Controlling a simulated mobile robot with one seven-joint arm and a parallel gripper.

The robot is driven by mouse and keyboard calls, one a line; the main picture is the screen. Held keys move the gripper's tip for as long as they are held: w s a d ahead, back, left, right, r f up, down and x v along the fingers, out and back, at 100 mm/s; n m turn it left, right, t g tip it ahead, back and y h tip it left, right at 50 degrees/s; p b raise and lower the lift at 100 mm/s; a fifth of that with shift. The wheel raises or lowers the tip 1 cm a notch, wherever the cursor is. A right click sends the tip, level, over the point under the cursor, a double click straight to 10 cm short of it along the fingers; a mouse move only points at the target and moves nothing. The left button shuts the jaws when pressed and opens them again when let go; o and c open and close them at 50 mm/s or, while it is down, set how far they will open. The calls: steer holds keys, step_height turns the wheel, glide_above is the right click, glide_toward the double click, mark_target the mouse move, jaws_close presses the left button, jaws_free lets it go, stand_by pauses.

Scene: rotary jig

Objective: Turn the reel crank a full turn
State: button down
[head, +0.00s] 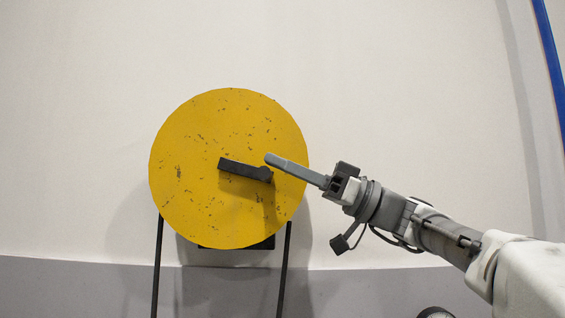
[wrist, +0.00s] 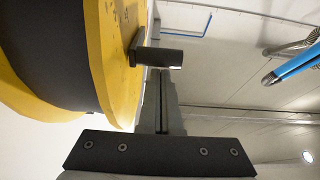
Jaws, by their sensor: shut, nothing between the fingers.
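The yellow reel (head: 200,130) is a round, speckled disc in the head view; its side and dark drum (wrist: 45,40) show in the wrist view. The black crank (head: 240,169) sits at the middle of the disc, its arm running to the right and slightly down to a handle (head: 265,174). The handle also shows in the wrist view (wrist: 158,57), sticking out from the disc. My gripper (head: 268,158) is shut and empty. Its fingertips appear close to the handle end in both views; I cannot tell whether they touch it.
The reel stands on thin black legs (head: 157,265) before a pale wall (head: 80,90) with a grey lower band. A blue pipe (head: 551,60) runs at the far right. The space above and left of the reel is free.

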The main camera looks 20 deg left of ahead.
steer(key=shift+f, duration=0.1)
step_height(320, 180, down, 2)
steer(key=y+b, duration=0.1)
steer(key=b, duration=0.5)
steer(key=shift+a, duration=0.15)
steer(key=shift+a+f+b, duration=0.1)
steer(key=shift+f+b, duration=0.2)
steer(key=shift+b, duration=0.65)
steer(key=shift+r, duration=0.1)
